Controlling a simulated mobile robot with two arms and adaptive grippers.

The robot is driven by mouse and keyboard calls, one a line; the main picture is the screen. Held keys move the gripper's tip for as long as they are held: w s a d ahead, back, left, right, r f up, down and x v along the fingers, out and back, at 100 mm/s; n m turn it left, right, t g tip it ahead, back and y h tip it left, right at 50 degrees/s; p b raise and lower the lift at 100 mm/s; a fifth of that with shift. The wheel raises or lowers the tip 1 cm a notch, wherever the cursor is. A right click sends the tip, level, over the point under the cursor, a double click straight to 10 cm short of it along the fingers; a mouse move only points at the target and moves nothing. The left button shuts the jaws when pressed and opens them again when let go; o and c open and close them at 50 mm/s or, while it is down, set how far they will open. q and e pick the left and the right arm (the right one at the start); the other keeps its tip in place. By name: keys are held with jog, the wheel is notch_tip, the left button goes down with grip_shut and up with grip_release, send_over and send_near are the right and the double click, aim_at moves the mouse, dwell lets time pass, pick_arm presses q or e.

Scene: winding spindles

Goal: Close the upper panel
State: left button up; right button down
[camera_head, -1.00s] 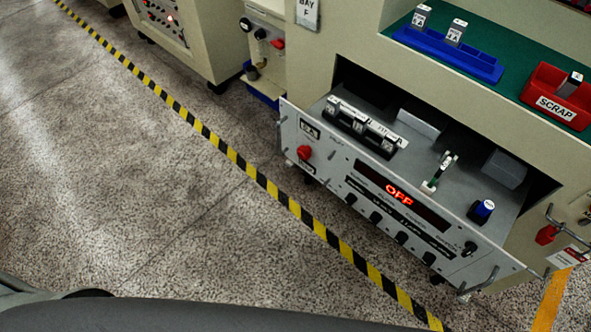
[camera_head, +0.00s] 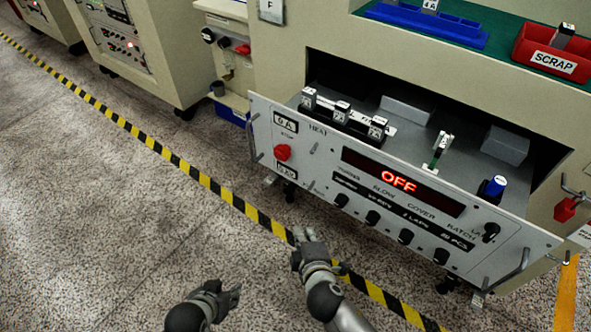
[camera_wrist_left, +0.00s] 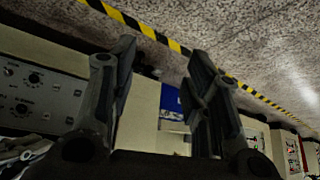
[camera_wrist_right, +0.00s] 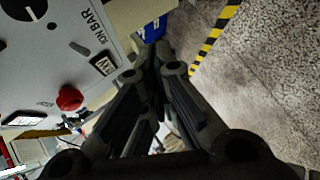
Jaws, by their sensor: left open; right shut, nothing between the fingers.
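A grey instrument panel (camera_head: 330,195) with a red OFF display (camera_head: 400,180) forms the front of a drawer-like unit, which stands pulled out of the beige cabinet. Its tray top (camera_head: 465,165) shows behind the front. It has a handle at each end, the right one (camera_head: 512,268) clearly visible. My left gripper (camera_head: 235,292) is open and empty, low in front of the panel over the floor. My right gripper (camera_head: 305,238) is shut and empty, in front of the panel's lower left part, apart from it. The panel's red knob (camera_wrist_right: 70,98) shows in the right wrist view.
Small blocks on a black rack (camera_head: 345,118), a green-and-white part and a blue knob (camera_head: 493,187) stand on the tray. A blue tray (camera_head: 425,24) and red SCRAP bin (camera_head: 552,53) sit on the bench above. Open floor with striped tape (camera_head: 180,158) lies in front.

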jog(key=a+r+n+t+b, duration=0.25)
jog(key=r+t+b, duration=0.35)
jog(key=r, duration=1.1)
jog(key=b, duration=0.1)
send_near(292, 139)
jog(key=w+a, duration=0.1)
jog(key=a, duration=0.2)
pick_arm(q)
jog(key=w+d+r+t+h, duration=0.1)
jog(key=w+r+t, duration=0.2)
jog(key=r, duration=0.5)
jog(key=w+d+r+t+h, duration=0.1)
jog(key=w+r+t, duration=0.3)
jog(key=r, duration=0.5)
jog(key=shift+d+b, duration=0.4)
jog(key=shift+d, duration=0.05)
pick_arm(e)
jog(key=shift+y, duration=0.3)
jog(key=shift+w+d+r, duration=0.1)
jog(key=shift+w+d, duration=0.6)
jog(key=shift+w, duration=0.15)
jog(key=shift+w+d+r, duration=0.1)
jog(key=shift+w+d, duration=0.55)
jog(key=shift+w, duration=0.2)
pick_arm(q)
jog(key=shift+r, duration=0.1)
